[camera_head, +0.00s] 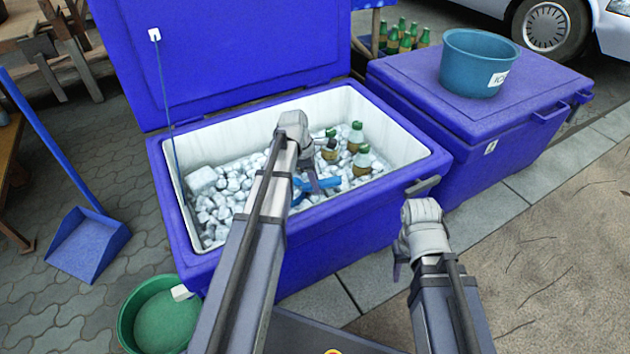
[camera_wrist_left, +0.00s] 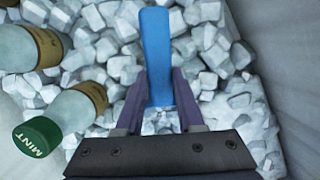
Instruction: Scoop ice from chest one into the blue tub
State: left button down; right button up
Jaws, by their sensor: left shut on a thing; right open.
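The open blue chest (camera_head: 300,255) has a white inside with ice cubes (camera_head: 222,200) and several green-capped bottles (camera_head: 357,138). My left gripper (camera_head: 313,183) is down inside it, shut on a blue scoop (camera_head: 322,188). In the left wrist view the blue handle (camera_wrist_left: 157,40) stands between the fingers above the ice (camera_wrist_left: 225,75); the scoop's far end is hidden. The blue tub (camera_head: 470,68), with a white label, stands on the closed lid of the right chest. My right gripper (camera_head: 400,262) is open and empty in front of the chests.
The closed blue chest (camera_head: 410,80) stands close to the right of the open one. The open lid (camera_head: 230,60) rises behind, with a cord hanging at its left. A green basin (camera_head: 165,320) and a blue dustpan (camera_head: 90,240) are on the paving at left. Bottles lie near my left gripper.

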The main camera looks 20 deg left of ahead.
pick_arm(q)
jog(key=s+a, duration=0.1)
jog(key=a, duration=0.1)
jog(key=s+a, duration=0.1)
jog(key=a, duration=0.2)
jog(key=s+a, duration=0.1)
jog(key=a, duration=0.2)
jog(key=shift+s+a+p, duration=0.1)
jog(key=shift+s+p, duration=0.15)
jog(key=shift+p, duration=0.15)
notch_tip(320, 180, up, 27)
jog(key=w+d+y+p, duration=0.1)
jog(key=d+p, duration=0.1)
jog(key=p, duration=2.5)
jog(key=shift+d+f+g+y, duration=0.2)
jog(key=shift+d+g+y, duration=0.2)
pick_arm(e)
notch_tip(320, 180, up, 27)
pick_arm(q)
jog(key=shift+w, duration=0.1)
pick_arm(e)
jog(key=shift+s+r, duration=0.1)
pick_arm(q)
jog(key=shift+r, duration=0.1)
pick_arm(e)
jog(key=shift+r, duration=0.1)
